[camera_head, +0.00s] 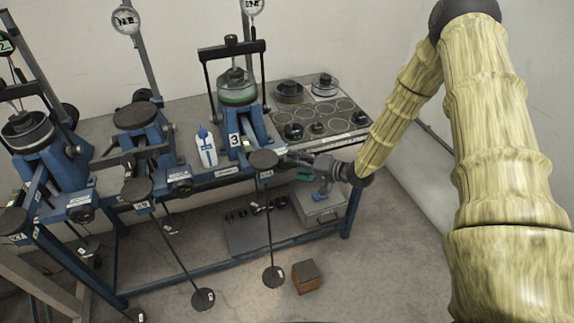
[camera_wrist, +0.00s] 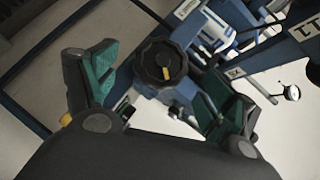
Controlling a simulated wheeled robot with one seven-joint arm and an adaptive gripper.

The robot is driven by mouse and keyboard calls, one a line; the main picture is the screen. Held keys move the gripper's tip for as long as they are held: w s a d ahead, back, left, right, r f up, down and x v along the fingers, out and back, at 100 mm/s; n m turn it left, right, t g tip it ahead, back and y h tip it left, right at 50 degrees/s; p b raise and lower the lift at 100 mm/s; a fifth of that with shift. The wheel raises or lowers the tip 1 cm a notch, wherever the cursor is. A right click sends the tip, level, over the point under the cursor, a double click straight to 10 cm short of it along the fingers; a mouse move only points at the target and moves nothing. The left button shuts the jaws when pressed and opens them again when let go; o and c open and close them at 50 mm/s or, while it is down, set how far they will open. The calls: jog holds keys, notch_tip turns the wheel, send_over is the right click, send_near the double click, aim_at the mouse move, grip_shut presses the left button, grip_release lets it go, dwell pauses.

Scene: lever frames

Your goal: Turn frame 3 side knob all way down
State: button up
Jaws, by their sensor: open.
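Frame 3 (camera_head: 242,122) is a blue lever frame with a white "3" label, standing on the bench in the head view. My gripper (camera_head: 288,158) is at its lower right side, reaching in from the right. In the wrist view, a black lobed knob (camera_wrist: 160,62) with a yellow mark at its middle sits on a blue mount. My gripper (camera_wrist: 160,88) is open, its green-padded fingers on either side of the knob, with visible gaps. I cannot tell whether the fingers touch it.
A white bottle with a blue cap (camera_head: 206,148) stands left of frame 3. A tray (camera_head: 355,128) with round recesses and dark weights lies to the right. A hanging weight rod (camera_head: 269,225) drops in front of the bench. Other lever frames (camera_head: 140,130) stand left.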

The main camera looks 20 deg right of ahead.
jog(key=v, duration=0.7)
jog(key=m+t+h+b, duration=0.7)
jog(key=m+h+b, duration=0.3)
jog(key=m+b, duration=1.85)
send_near(283, 165)
jog(key=w+p, duration=0.1)
jog(key=w, duration=0.2)
jog(key=w+m+p, duration=0.1)
jog(key=w, duration=0.2)
jog(key=w+m+p, duration=0.1)
jog(key=w, duration=0.2)
jog(key=shift+w+f+m, duration=0.2)
jog(key=shift+f+m, duration=0.05)
